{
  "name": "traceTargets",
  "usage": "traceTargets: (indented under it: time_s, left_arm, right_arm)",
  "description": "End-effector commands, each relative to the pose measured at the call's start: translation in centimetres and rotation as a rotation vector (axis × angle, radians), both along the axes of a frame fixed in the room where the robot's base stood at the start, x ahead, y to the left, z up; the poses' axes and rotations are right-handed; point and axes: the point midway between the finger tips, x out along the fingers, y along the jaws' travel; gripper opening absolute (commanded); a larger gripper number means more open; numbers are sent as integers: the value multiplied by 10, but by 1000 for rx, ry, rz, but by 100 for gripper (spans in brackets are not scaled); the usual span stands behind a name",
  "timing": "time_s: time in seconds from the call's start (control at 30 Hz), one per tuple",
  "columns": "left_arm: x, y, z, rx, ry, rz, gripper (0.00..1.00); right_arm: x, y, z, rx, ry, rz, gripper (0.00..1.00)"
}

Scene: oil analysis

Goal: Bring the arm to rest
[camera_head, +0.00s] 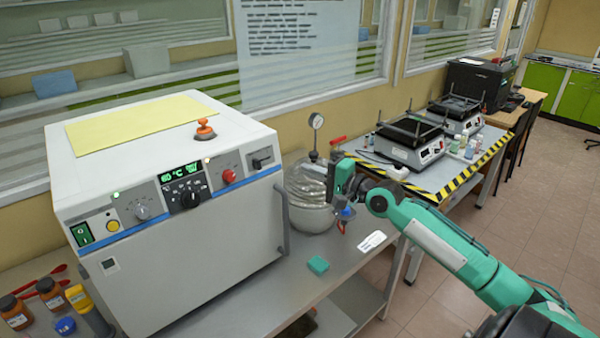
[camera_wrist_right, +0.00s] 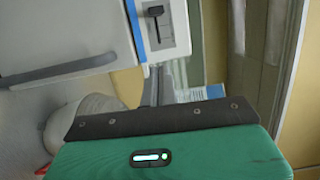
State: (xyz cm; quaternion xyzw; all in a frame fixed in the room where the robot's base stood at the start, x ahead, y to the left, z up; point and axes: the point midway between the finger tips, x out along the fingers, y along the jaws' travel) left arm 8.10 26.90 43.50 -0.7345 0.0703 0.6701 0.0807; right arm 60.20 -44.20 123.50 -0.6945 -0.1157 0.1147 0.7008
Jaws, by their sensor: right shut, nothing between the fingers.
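My right arm, green and black, comes in from the lower right in the head view. Its gripper (camera_head: 332,182) is shut and empty, in front of the glass vessel (camera_head: 302,187) and to the right of the white oven (camera_head: 190,245). In the right wrist view the green gripper body with its dark edge (camera_wrist_right: 160,118) fills the bottom, and the oven's side panel (camera_wrist_right: 175,30) with a black switch shows beyond it. My left gripper is not in view.
Brown bottles (camera_head: 50,293) stand at the lower left. A second table with black-topped instruments (camera_head: 410,140) and striped tape stands right of the vessel. Floor is free at the right.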

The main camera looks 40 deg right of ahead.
Motion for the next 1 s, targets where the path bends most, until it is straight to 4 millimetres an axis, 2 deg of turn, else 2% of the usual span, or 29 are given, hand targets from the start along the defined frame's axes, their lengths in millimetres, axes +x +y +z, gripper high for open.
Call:
traceTargets:
  time_s: [0.1,0.17,0.53,0.63,0.73,0.83,0.9,1.0]
  left_arm:
    - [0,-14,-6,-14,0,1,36]
    - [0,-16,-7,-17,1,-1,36]
    - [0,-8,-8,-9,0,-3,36]
    - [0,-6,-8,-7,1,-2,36]
    - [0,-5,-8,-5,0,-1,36]
    - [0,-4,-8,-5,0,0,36]
    - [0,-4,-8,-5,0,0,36]
    - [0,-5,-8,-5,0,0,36]
  right_arm:
    - [-9,-3,-2,0,1,0,0]
    - [-12,-4,-2,0,1,1,0]
    - [-17,-4,-1,-3,1,2,0]
    - [-20,3,-16,-41,22,10,0]
    - [-31,24,-54,-154,73,38,0]
    - [-54,57,-111,-340,150,93,0]
    - [-76,82,-154,-498,207,148,0]
    - [-116,118,-208,-729,282,245,0]
